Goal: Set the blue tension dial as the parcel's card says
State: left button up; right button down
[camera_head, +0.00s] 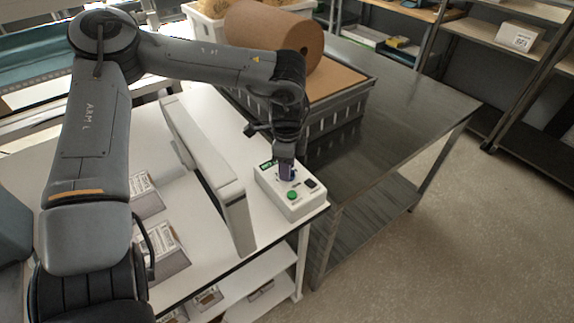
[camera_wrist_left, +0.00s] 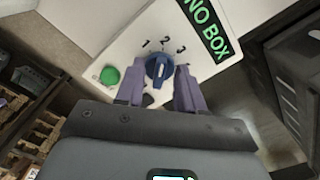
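The blue tension dial (camera_wrist_left: 158,71) sits on a white control box (camera_head: 301,202), beside the printed numbers 1, 2 and 3. Its white pointer mark runs roughly toward the 2, though the exact setting is hard to read. My left gripper (camera_head: 287,174) is down at the box. In the left wrist view, its two purple fingers (camera_wrist_left: 160,80) stand on either side of the dial, very close to its edges. Whether they press on it I cannot tell. Parcels with printed labels (camera_head: 160,250) lie on the white table, partly behind my left arm. No card is readable. My right gripper is out of view.
The box has a green button (camera_head: 292,195), a black part (camera_head: 310,183) and a display reading "NO BOX" (camera_wrist_left: 206,28). A long pale upright panel (camera_head: 212,180) stands left of it. A brown paper roll (camera_head: 275,38) lies behind. The metal table (camera_head: 400,105) is largely clear.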

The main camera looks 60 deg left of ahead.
pick_arm(q)
notch_tip(320, 180, up, 11)
jog(key=p, duration=0.1)
dwell(0.7)
jog(key=shift+f, duration=0.1)
dwell(0.4)
